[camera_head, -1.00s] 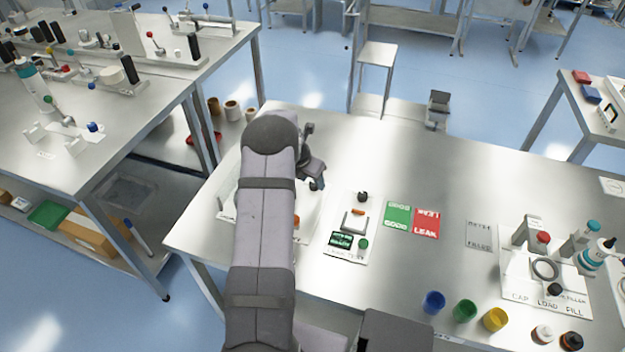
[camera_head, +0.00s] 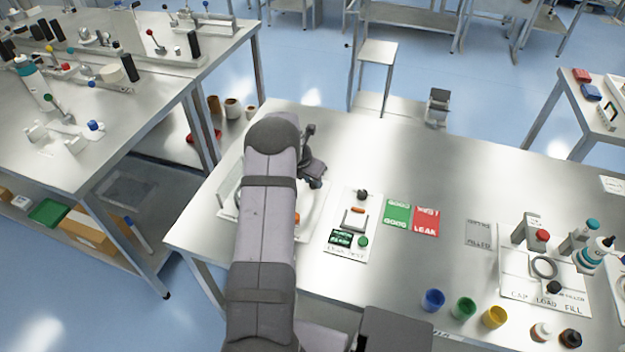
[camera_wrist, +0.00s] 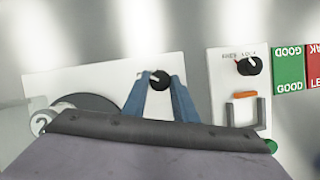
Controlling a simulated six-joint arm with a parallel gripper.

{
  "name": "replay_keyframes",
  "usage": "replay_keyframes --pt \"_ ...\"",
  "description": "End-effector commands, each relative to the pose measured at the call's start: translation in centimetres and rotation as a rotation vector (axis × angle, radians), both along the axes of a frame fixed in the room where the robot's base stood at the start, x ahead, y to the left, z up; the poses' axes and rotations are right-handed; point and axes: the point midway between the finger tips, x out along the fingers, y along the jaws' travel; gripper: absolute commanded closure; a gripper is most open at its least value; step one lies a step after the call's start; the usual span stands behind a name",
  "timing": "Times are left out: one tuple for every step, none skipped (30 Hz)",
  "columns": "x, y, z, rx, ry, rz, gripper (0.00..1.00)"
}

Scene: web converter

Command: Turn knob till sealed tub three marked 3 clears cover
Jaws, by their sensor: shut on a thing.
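In the wrist view my gripper (camera_wrist: 163,98) has its two blue fingers on either side of a black knob (camera_wrist: 159,80) with a white pointer, shut on it. The knob stands on a white plate (camera_wrist: 105,72). Left of it is a dark round turntable (camera_wrist: 85,101), partly hidden by my wrist. A pale round lid (camera_wrist: 41,122) at its left shows a mark that may be a 2; I cannot read it surely. A translucent grey cover (camera_wrist: 14,117) is at the left edge. No tub marked 3 can be made out. In the head view my arm hides the fingers and knob.
Right of the plate is a test panel (camera_wrist: 228,75) with a second black knob (camera_wrist: 249,66), a metal bracket and an orange piece. Green GOOD (camera_head: 398,214) and red LEAK (camera_head: 427,221) cards lie beyond it. Coloured cups (camera_head: 464,308) stand at the table's front.

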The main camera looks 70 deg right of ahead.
Motion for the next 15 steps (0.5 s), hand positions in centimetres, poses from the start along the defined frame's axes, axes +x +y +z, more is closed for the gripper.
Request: replay_keyframes --pt "0.05 -0.02 -0.04 0.000 -0.001 -0.009 0.97" --pt "0.06 -0.03 -0.06 -0.001 0.000 -0.016 0.97" --pt "0.08 -0.05 -0.07 -0.001 0.000 -0.027 0.97" --pt "0.08 -0.07 -0.09 -0.001 0.000 -0.038 0.97" --pt "0.08 -0.08 -0.10 -0.001 0.001 -0.049 0.97" --pt "0.10 -0.11 -0.12 -0.002 0.000 -0.067 0.97" --pt "0.11 -0.11 -0.14 -0.002 0.001 -0.082 0.97" --pt "0.12 -0.11 -0.18 -0.002 0.001 -0.100 0.97" --pt "0.16 -0.16 -0.18 -0.003 0.000 -0.125 0.97" --pt "0.18 -0.16 -0.20 -0.002 0.001 -0.145 0.97" --pt "0.23 -0.18 -0.20 -0.003 0.000 -0.166 0.97" --pt "0.26 -0.16 -0.24 -0.002 0.000 -0.197 0.97" --pt "0.28 -0.20 -0.23 -0.003 0.000 -0.222 0.97" --pt "0.30 -0.21 -0.26 -0.003 0.000 -0.248 0.97" --pt "0.30 -0.23 -0.27 -0.003 0.000 -0.284 0.97"
